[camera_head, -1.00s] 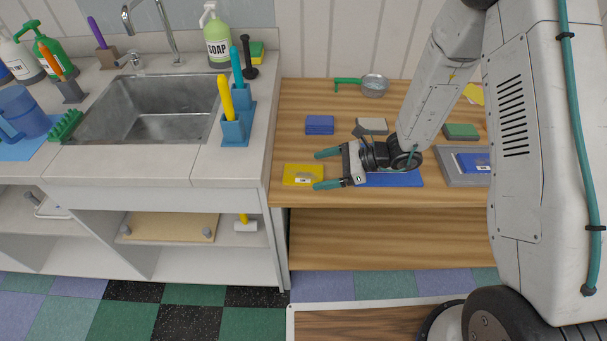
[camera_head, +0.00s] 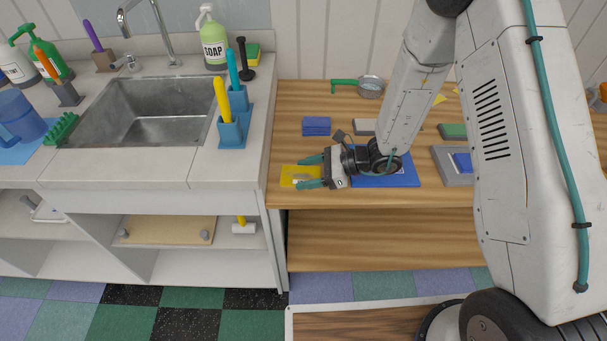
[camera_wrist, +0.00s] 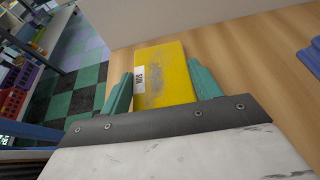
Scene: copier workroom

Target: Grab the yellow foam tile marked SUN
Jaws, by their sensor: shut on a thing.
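The yellow foam tile (camera_head: 288,177) is at the front left of the wooden table, and it fills the middle of the wrist view (camera_wrist: 168,65). It has a white label with dark letters near its left edge in the wrist view; the lettering is small and turned, and looks like SUN. A grey smudge marks its face. My gripper (camera_head: 301,173) reaches in from the right with its teal fingers along two opposite sides of the tile. In the wrist view the fingers (camera_wrist: 163,78) are shut on the tile. It appears to lie at table level.
A blue mat (camera_head: 400,179) lies under my wrist. A blue block (camera_head: 316,126), a grey block (camera_head: 363,127), a green block (camera_head: 452,131) and a grey tray (camera_head: 450,165) are on the table (camera_head: 290,95). The sink counter (camera_head: 225,170) borders it at left.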

